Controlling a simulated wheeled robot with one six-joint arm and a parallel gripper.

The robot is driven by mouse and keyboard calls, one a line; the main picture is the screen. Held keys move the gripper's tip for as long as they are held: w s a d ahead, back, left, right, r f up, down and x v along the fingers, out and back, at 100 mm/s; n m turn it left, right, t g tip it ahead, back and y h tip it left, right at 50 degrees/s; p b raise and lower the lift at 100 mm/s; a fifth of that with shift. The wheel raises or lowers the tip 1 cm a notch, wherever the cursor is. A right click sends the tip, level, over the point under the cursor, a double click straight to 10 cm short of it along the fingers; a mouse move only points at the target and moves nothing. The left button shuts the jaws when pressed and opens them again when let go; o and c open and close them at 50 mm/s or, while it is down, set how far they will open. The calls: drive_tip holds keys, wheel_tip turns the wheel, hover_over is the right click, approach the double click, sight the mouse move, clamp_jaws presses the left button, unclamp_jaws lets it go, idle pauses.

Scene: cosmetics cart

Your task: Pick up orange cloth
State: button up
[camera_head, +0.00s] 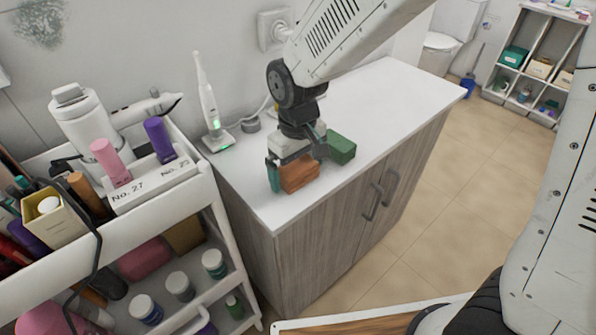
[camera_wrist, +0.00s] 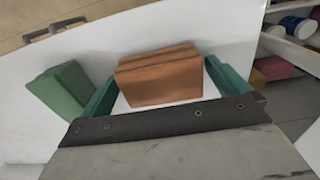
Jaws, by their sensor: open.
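The orange cloth (camera_head: 298,173) is a folded block lying on the white top of the cabinet (camera_head: 388,93). In the wrist view the orange cloth (camera_wrist: 160,76) sits between the two teal fingers of my gripper (camera_wrist: 163,92). My gripper (camera_head: 296,176) is open, with a finger on either side of the cloth. A gap shows on the cloth's left and right in the wrist view, so the fingers do not appear to press on it. In the head view my gripper partly covers the cloth's top and back.
A green folded cloth (camera_head: 341,148) lies close to the orange one, also seen in the wrist view (camera_wrist: 60,92). An electric toothbrush (camera_head: 209,103) stands on the cabinet near the wall. A cart (camera_head: 215,195) full of cosmetics stands at left. The cabinet's far end is clear.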

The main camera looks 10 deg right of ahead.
sight(297, 166)
drive_tip(key=c, duration=1)
drive_tip(key=shift+r, duration=0.15)
drive_tip(key=shift+r, duration=0.65)
wheel_tip(297, 166, up, 2)
drive_tip(key=shift+r, duration=0.2)
drive_tip(key=s+d+r, duration=0.1)
drive_tip(key=s+d, duration=0.3)
drive_tip(key=s, duration=1.1)
drive_tip(key=shift+s+d, duration=0.2)
drive_tip(key=shift+s, duration=0.05)
